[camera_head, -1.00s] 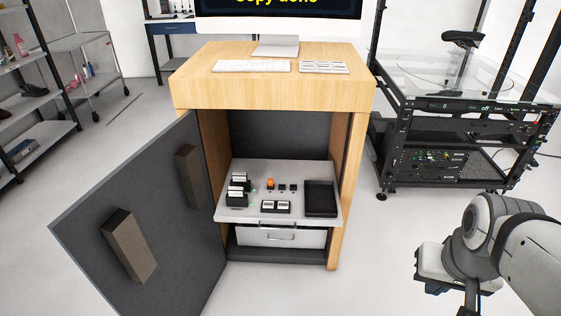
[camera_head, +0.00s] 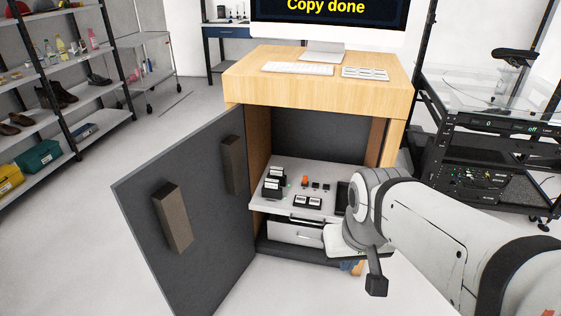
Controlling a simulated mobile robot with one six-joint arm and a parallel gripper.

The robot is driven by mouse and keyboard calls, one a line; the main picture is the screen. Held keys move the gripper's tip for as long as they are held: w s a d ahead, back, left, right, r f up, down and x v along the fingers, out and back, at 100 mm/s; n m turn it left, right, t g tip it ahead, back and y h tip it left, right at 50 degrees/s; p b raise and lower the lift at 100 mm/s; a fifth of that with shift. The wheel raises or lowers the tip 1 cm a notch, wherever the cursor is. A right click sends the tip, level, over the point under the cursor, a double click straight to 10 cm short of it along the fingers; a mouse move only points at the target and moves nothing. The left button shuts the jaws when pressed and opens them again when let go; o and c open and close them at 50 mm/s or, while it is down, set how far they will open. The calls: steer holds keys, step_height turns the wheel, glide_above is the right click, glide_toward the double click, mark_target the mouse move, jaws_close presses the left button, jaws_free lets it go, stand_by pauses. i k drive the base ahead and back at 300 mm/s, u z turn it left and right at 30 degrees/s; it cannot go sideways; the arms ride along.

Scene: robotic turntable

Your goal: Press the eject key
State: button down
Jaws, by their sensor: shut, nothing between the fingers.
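A grey pull-out shelf (camera_head: 270,203) in the open wooden cabinet holds the controls. On it are an orange key (camera_head: 305,181) and two small dark keys, one left (camera_head: 316,186) and one right (camera_head: 326,187). Their labels are too small to read, so I cannot tell which is the eject key. Black holders with white-faced pieces (camera_head: 272,187) stand at the shelf's left. The screen (camera_head: 325,8) above reads "Copy done". My arm hides the shelf's right part, and the fingertips are barely visible.
The dark cabinet door (camera_head: 190,215) stands open to the left. A white drawer (camera_head: 295,233) with a handle is under the shelf. Two white-faced dark pieces (camera_head: 308,202) lie near the shelf's front. A turntable rack (camera_head: 480,150) stands right. Floor in front is clear.

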mark_target(303, 199)
steer(key=z, duration=0.05)
steer(key=i, duration=1)
steer(key=u, duration=0.1)
